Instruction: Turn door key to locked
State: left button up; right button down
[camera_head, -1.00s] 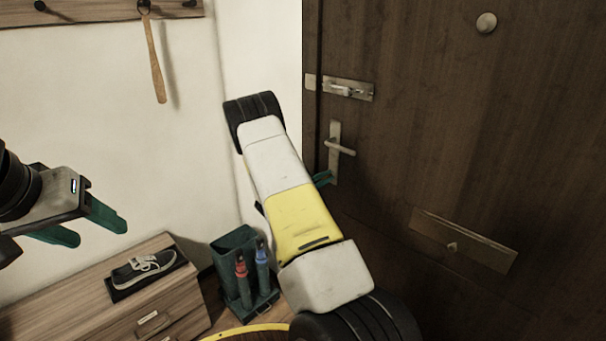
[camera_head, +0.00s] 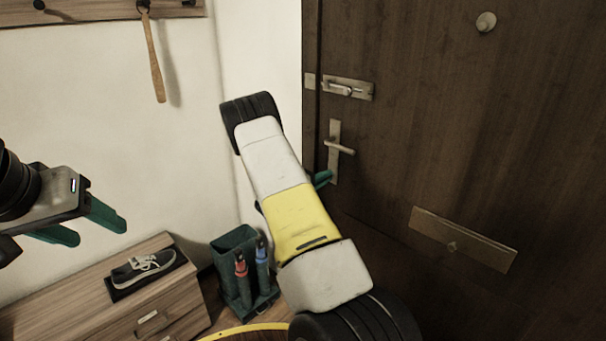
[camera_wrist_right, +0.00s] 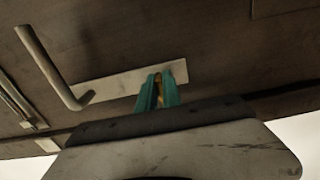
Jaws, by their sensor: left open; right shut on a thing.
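The dark wood door (camera_head: 440,120) fills the right of the head view, with a metal lock plate (camera_head: 334,168) and lever handle (camera_head: 340,147). My right gripper (camera_head: 322,180) is at the lower end of this plate, mostly hidden behind my arm. In the right wrist view the green fingers (camera_wrist_right: 158,88) are shut on a small brass-coloured piece, seemingly the key (camera_wrist_right: 158,92), at one end of the plate (camera_wrist_right: 118,84). The key's turn angle is hidden by the fingers. My left gripper (camera_head: 92,227) is open and empty, away from the door.
A slide bolt (camera_head: 347,88) sits above the handle, and a letter plate (camera_head: 463,238) is lower on the door. A shoe (camera_head: 143,267) rests on a wooden cabinet (camera_head: 60,295). A green stand (camera_head: 238,262) holds umbrellas. A shoehorn (camera_head: 155,60) hangs from the rack.

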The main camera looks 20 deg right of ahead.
jog(key=shift+r, duration=0.1)
dwell(0.3)
jog(key=c, duration=1.5)
grip_release()
jog(key=shift+a, duration=0.1)
jog(key=v, duration=0.8)
jog(key=shift+s+a, duration=0.1)
